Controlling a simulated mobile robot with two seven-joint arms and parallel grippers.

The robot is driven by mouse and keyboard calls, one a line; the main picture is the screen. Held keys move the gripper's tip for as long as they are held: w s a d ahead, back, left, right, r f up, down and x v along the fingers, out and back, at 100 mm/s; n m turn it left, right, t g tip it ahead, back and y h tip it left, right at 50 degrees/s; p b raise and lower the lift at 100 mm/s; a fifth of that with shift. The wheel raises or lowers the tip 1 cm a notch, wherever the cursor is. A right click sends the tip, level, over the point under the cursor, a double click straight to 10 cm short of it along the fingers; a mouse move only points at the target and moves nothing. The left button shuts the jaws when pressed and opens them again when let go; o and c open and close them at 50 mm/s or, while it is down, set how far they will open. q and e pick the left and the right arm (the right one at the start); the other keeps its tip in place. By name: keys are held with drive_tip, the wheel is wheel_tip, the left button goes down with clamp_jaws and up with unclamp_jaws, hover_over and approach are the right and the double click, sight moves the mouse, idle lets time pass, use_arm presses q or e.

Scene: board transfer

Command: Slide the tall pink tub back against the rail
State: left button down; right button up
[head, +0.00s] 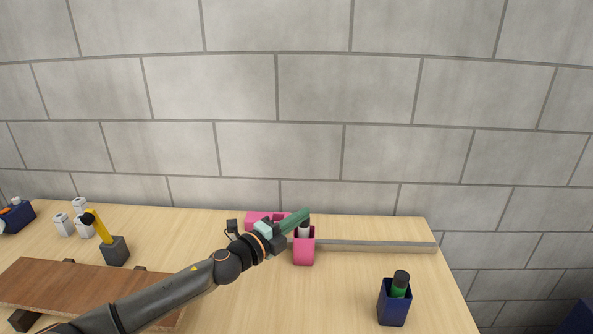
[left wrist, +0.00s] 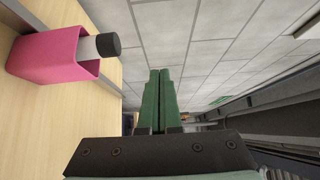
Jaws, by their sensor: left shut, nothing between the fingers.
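The tall pink tub (head: 304,254) stands upright on the table at the visible left end of the grey rail (head: 375,246). A white bottle with a dark cap stands in it; tub (left wrist: 45,58) and bottle (left wrist: 92,47) show clearly in the left wrist view. I cannot tell whether the tub touches the rail. My left gripper (head: 305,214) has green fingers, shut and empty, above and just behind the tub's top. The fingers (left wrist: 159,75) also show in the left wrist view, apart from the tub. My right gripper is not in view.
A wider pink container (head: 258,217) is partly hidden behind my left arm. A navy tub (head: 393,304) with a green bottle stands front right. White containers (head: 64,225), a grey block with a yellow tool (head: 115,251) and a brown raised board (head: 70,284) are left. Table between the tubs is clear.

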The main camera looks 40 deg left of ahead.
use_arm(q)
drive_tip(key=w+a+b, duration=0.7)
drive_tip(key=w+a, duration=0.6)
drive_tip(key=w, duration=0.4)
drive_tip(key=n+y+p, duration=0.1)
drive_tip(key=y+p, duration=0.1)
drive_tip(key=p, duration=0.1)
hover_over(308, 255)
drive_tip(key=s, duration=0.5)
drive_tip(key=f+b, duration=0.2)
drive_tip(key=f, duration=0.3)
drive_tip(key=f+b, duration=0.2)
drive_tip(key=f, duration=0.3)
drive_tip(key=f+b, duration=0.2)
drive_tip(key=f, duration=0.3)
drive_tip(key=shift+w+d+f, duration=0.15)
drive_tip(key=shift+d+f, duration=0.1)
drive_tip(key=shift+w+a+r, duration=0.2)
drive_tip(key=shift+w+r, duration=0.05)
drive_tip(key=shift+w+a, duration=0.15)
